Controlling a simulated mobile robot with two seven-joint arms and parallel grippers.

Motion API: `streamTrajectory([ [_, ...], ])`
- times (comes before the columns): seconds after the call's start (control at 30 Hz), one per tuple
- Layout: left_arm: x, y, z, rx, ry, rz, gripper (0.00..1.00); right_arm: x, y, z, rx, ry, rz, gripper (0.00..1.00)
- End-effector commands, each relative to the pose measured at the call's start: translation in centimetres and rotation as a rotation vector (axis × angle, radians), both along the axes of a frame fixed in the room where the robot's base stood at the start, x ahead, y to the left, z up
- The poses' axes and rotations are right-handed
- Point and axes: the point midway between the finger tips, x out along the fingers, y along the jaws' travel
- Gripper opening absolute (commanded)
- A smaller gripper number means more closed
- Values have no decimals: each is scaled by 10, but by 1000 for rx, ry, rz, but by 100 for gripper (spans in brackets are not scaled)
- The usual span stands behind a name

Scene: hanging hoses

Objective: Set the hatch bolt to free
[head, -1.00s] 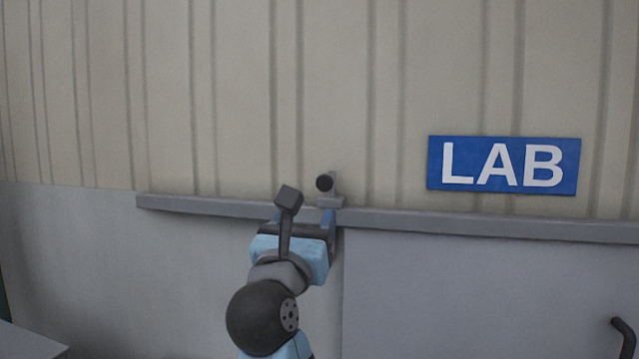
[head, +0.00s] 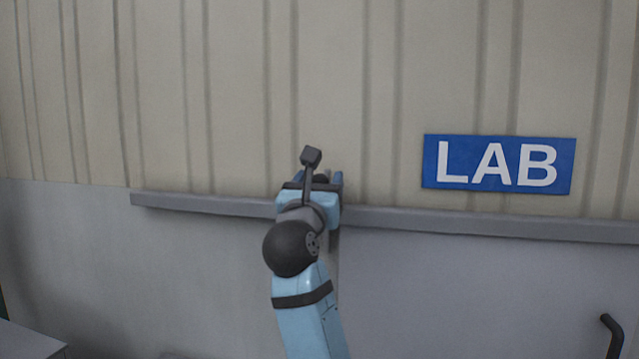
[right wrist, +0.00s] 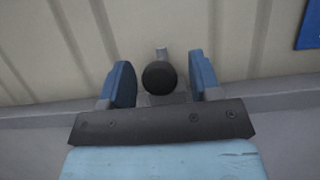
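The hatch bolt shows in the right wrist view as a round black knob (right wrist: 159,77) on a small grey mount, at the grey rail along the wall. My right gripper (right wrist: 161,82) is open, with one blue finger on each side of the knob and a gap on both sides. In the head view my right gripper (head: 321,178) is up at the rail and covers most of the bolt; only a dark bit of the knob shows between the fingers. My left gripper is not in view.
The grey rail (head: 450,221) runs across the wall below ribbed beige panels. A blue LAB sign (head: 499,164) is to the right. A black handle (head: 613,336) is at the lower right. A grey surface (head: 30,341) is at the lower left.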

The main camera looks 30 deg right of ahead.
Motion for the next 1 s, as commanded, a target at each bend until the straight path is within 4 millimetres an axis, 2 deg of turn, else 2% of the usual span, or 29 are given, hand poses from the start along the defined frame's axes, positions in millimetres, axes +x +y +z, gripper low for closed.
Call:
streamTrajectory([
  [0.03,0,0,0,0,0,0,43,0,0,0,0,0,0,46],
  [0.23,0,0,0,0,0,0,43,0,0,0,0,0,0,0],
  [0.37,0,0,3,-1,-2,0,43,0,0,1,0,0,0,0],
  [0.47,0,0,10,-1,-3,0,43,0,0,10,1,-1,0,0],
  [0.8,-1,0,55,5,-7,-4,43,0,1,70,2,-2,2,0],
  [1.0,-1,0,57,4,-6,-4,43,0,0,76,-1,-2,0,0],
])
